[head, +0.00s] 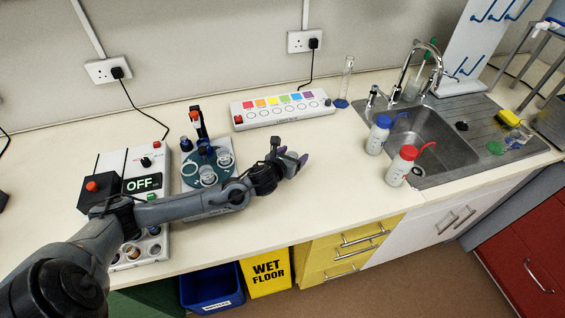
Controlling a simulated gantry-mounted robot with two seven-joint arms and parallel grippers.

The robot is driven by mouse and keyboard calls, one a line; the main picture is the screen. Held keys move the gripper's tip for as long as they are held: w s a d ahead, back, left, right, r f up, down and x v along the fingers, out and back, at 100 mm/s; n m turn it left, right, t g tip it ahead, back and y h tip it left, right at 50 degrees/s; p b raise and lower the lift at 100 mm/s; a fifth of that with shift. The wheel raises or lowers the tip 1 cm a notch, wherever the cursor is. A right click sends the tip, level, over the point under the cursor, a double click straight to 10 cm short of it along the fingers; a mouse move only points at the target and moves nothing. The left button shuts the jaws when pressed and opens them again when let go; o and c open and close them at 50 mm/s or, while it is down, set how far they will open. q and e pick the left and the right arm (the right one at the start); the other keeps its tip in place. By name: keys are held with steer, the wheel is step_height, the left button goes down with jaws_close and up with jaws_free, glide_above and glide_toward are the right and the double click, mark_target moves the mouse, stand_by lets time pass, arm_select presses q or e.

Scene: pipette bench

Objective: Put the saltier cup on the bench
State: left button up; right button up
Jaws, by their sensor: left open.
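My left gripper (292,159) is open and empty above the bench (330,205), to the right of a teal round plate (194,160). Small clear cups stand on this plate; one cup (208,175) is at its front and another cup (224,157) at its right. My left forearm crosses in front of the plate and hides its near side. I cannot tell from this view which cup is saltier. A white unit (133,160) with a display reading OFF stands left of the plate. My right gripper is not in view.
A white strip with coloured squares (283,108) lies at the back. A blue-capped bottle (378,136) and a red-capped bottle (401,167) stand by the sink (425,130). A glass cylinder (346,80) stands behind. The bench between gripper and bottles is clear.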

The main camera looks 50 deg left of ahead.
arm_select(q)
steer(key=v, duration=1.1)
steer(key=shift+s, duration=0.1)
